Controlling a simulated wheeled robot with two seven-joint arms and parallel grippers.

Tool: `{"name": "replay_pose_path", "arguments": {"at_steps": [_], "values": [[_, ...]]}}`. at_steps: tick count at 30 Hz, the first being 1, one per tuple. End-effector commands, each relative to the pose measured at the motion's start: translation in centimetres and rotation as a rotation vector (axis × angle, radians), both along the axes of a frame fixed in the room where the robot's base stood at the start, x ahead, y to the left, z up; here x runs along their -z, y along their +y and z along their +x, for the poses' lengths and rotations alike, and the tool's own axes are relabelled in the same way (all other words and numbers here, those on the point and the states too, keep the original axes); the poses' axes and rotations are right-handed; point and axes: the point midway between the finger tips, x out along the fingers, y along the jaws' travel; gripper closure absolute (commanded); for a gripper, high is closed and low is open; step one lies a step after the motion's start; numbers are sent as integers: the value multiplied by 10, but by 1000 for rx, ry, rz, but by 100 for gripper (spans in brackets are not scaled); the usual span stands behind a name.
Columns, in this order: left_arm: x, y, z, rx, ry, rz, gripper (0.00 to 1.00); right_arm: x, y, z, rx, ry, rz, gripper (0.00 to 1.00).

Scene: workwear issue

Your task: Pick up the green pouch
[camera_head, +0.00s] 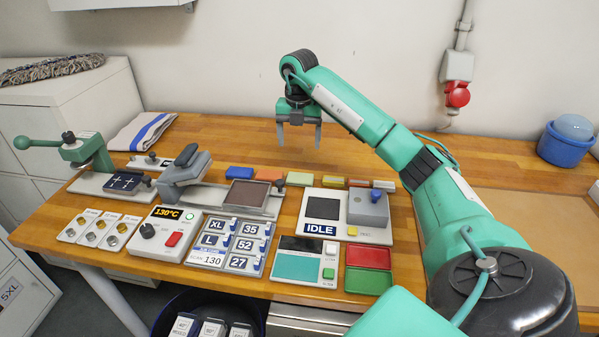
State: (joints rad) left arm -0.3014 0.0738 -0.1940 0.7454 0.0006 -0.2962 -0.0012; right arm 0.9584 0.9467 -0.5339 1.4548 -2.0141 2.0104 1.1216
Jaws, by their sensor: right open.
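Several small coloured packets lie in a row at the back of the wooden table. A yellow-green one (299,179) lies between an orange one (269,175) and a yellow one (333,182); it is the packet closest to a green pouch, but its colour is hard to tell at this size. My right gripper (299,144) is open and empty, its two fingers pointing down. It appears above and behind the row, apart from the packets. My left gripper is not in view.
A grey press with a dark red pad (248,193) and a panel reading IDLE (345,216) stand in front of the row. A red and green tray (368,268) is nearer. A blue packet (238,173) lies left. The table's back strip is mostly clear.

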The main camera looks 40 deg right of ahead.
Motion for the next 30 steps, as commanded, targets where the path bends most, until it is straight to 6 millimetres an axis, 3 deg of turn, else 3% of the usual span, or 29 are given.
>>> {"name": "replay_pose_path", "arguments": {"at_steps": [5, 15, 26, 30], "values": [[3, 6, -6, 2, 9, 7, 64, 17, 1, 0, -2, 2, 2, 22], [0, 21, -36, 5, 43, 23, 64, 73, 1, -1, -1, 3, 3, 22], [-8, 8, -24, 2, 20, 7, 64, 104, 0, 0, 0, 3, 3, 22], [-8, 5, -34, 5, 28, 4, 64, 126, -1, 0, -1, 3, 2, 22]]}}
